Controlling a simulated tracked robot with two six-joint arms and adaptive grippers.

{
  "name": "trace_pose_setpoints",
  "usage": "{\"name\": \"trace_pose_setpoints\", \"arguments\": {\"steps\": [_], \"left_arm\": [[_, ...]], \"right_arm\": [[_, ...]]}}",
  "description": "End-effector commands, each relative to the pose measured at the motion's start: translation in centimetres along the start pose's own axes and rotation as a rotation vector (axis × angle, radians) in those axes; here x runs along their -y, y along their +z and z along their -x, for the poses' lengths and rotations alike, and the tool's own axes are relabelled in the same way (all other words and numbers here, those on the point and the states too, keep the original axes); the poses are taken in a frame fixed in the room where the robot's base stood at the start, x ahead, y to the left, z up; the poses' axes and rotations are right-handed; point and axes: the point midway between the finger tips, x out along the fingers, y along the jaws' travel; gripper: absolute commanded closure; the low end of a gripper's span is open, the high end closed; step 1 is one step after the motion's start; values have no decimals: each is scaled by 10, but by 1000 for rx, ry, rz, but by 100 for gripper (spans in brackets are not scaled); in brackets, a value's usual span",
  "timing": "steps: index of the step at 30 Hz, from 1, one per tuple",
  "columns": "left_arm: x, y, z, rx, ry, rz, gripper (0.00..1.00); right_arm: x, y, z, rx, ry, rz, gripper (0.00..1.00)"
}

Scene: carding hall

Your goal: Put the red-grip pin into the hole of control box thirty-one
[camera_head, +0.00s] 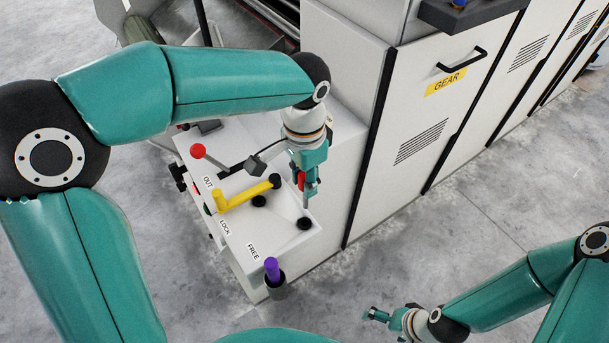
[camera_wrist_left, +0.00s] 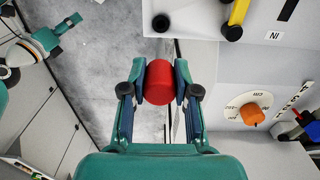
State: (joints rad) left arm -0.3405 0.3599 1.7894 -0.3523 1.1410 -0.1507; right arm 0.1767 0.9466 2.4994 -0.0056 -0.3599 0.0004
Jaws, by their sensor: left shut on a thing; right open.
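My left gripper (camera_head: 306,188) is shut on the red-grip pin (camera_head: 301,180). In the left wrist view the round red grip (camera_wrist_left: 159,82) sits between the two fingers. The gripper points down over the front right part of a white control box (camera_head: 262,232). A black-rimmed hole (camera_head: 304,223) lies just below it in the head view; it also shows in the left wrist view (camera_wrist_left: 160,22), apart from the red grip. No box number is readable. My right gripper (camera_head: 376,315) is open and empty over the floor.
A yellow lever (camera_head: 240,194) lies across the box top among the OUT, LOCK and FREE labels. A red-ball lever (camera_head: 198,151) stands behind it. A purple-grip pin (camera_head: 271,267) stands in a dark holder (camera_head: 276,287) at the front. A tall cabinet (camera_head: 400,130) adjoins the right side.

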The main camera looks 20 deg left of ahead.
Motion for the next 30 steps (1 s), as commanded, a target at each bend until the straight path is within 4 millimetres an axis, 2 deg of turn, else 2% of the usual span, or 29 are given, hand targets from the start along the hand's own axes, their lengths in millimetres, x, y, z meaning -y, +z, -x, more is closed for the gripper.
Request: {"name": "trace_pose_setpoints", "arguments": {"steps": [8, 21, 30], "left_arm": [[1, 2, -8, 0, -1, 2, 100], [1, 2, -46, 1, -1, 2, 100], [2, 2, -58, -1, -1, 3, 100]], "right_arm": [[-2, 0, -6, -1, 0, 0, 0], [-12, -1, -34, -1, 0, 0, 0], [-15, -1, -42, -1, 0, 0, 0]]}}
